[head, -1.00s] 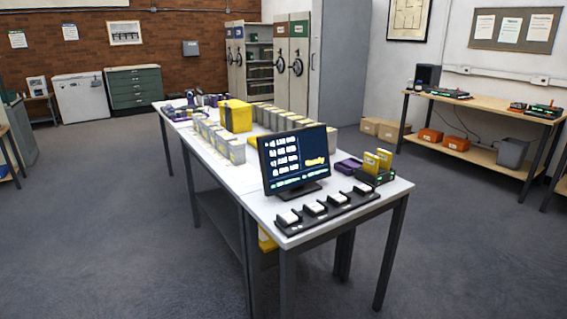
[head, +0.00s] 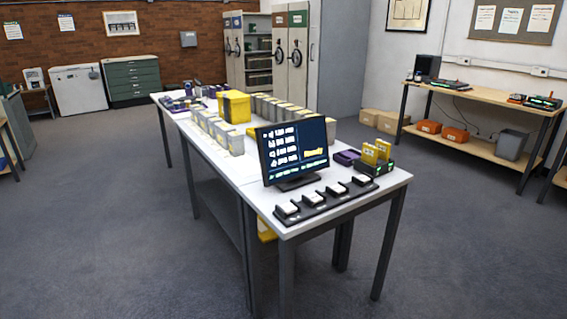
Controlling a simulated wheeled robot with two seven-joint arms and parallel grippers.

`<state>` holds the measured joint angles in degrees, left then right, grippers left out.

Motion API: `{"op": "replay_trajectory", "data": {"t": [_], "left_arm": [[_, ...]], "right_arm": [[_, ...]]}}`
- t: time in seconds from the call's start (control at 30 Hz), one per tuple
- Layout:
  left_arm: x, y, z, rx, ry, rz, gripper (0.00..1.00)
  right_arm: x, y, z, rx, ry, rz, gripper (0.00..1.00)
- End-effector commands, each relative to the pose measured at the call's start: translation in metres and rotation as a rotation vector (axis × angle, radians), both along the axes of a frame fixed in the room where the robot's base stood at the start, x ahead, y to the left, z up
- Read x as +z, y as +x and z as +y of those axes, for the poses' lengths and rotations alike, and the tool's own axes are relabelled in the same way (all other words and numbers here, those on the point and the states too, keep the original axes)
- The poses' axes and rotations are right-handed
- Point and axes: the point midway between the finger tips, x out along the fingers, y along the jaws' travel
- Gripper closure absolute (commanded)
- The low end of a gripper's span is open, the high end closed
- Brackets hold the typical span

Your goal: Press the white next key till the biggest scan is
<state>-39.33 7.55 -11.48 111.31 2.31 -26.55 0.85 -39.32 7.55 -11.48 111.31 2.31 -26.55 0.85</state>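A dark strip with several white keys (head: 312,196) lies along the near edge of the white table (head: 232,190). I cannot read which key is marked next. A black monitor (head: 292,150) stands upright behind the keys. Its dark blue screen shows several white lines of text, a yellow word at the right and a green line at the bottom, too small to read surely. Neither of my grippers is in the head view, and nothing touches the keys.
Two yellow cartridges (head: 376,151) stand in a dark dock right of the monitor, beside a purple item (head: 346,157). Rows of grey boxes (head: 228,137) and a yellow box (head: 234,106) stand farther back. A wooden bench (head: 480,97) is at the right.

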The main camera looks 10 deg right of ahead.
Motion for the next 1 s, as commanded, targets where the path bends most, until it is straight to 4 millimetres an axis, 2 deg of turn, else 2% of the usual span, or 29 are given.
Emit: {"op": "replay_trajectory", "data": {"t": [0.07, 0.23, 1.0], "left_arm": [[0.0000, 0.0000, 0.0000, 0.000, 0.000, 0.000, 0.69], [0.0001, 0.0001, 0.0000, 0.000, 0.000, 0.000, 0.69], [0.0001, 0.0002, 0.0000, 0.000, 0.000, 0.000, 0.69]], "right_arm": [[0.0001, 0.0001, 0.0000, 0.000, 0.000, 0.000, 0.70], [0.0001, 0.0001, 0.0000, 0.000, 0.000, 0.000, 0.99], [0.0001, 0.0002, 0.0000, 0.000, 0.000, 0.000, 1.00]]}}
